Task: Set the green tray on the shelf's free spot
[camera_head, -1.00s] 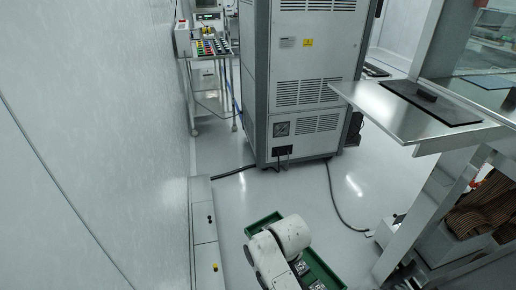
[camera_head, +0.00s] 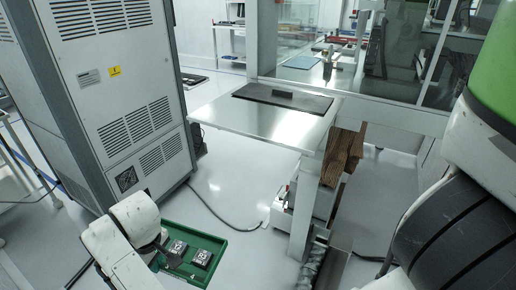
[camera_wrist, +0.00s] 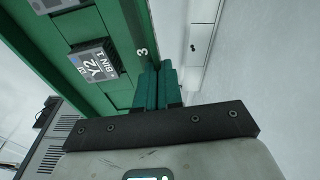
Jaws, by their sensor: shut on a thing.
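The green tray (camera_head: 200,238) is held low above the floor at the bottom of the head view, with two small dark modules (camera_head: 202,258) in it. My gripper (camera_head: 165,252) is at its left side, partly hidden by my arm. In the wrist view the teal fingers of my gripper (camera_wrist: 158,88) are shut at the edge of the green tray (camera_wrist: 45,65), beside a white "3". A module there is labelled "Y2 BIN 1" (camera_wrist: 95,60). The metal shelf (camera_head: 240,118) stands right of and above the tray. Its front part is bare.
A tall grey cabinet (camera_head: 120,100) stands at the left. Floor between cabinet and shelf is mostly clear.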

